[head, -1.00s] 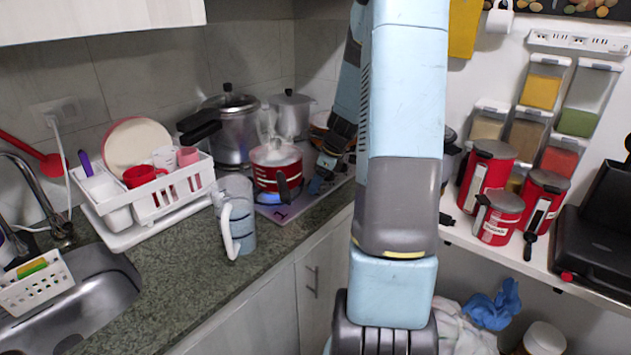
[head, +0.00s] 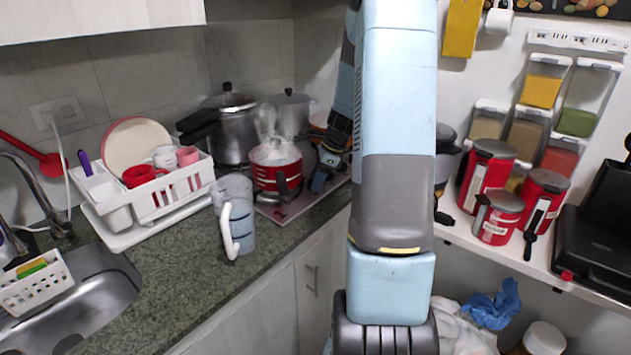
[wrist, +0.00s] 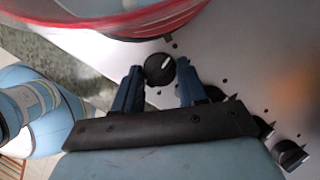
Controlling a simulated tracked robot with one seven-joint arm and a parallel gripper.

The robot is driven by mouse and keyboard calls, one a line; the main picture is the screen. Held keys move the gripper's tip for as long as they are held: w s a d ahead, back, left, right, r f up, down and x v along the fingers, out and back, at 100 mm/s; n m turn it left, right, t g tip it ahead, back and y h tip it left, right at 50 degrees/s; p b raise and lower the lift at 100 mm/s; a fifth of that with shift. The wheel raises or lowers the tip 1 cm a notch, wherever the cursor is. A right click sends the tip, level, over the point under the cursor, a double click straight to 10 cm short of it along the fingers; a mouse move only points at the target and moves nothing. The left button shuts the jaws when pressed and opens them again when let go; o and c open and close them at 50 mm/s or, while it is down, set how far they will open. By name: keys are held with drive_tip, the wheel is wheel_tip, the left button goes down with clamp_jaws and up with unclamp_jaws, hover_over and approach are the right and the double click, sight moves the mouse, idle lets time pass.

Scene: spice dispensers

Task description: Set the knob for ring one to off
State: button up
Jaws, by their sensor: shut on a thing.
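A black round knob (wrist: 159,68) with a white pointer line sits on the light stove panel in the wrist view. The line tilts up to the right. My gripper (wrist: 159,75) has its two blue fingers on either side of this knob, shut on it. More black knobs (wrist: 262,127) show to the right in the wrist view. In the head view, the stove (head: 268,212) has a red mark like a 1 at its front left corner. My gripper (head: 321,181) is at the stove's right part there, and the knobs cannot be made out.
A steaming red pot (head: 276,178) stands on the stove just left of my gripper. A pressure cooker (head: 231,135) and a silver pot (head: 291,115) stand behind. A clear jug (head: 236,220) and a white dish rack (head: 160,208) are to the left. Counter in front is clear.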

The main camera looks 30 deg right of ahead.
drive_tip(key=shift+a+n, duration=0.1)
drive_tip(key=shift+n, duration=0.3)
drive_tip(key=o, duration=1)
drive_tip(key=shift+o, duration=0.2)
drive_tip(key=shift+d+r, duration=0.25)
drive_tip(key=shift+r, duration=0.3)
drive_tip(key=v, duration=1.2)
drive_tip(key=shift+d+r, duration=0.2)
drive_tip(key=shift+d, duration=0.05)
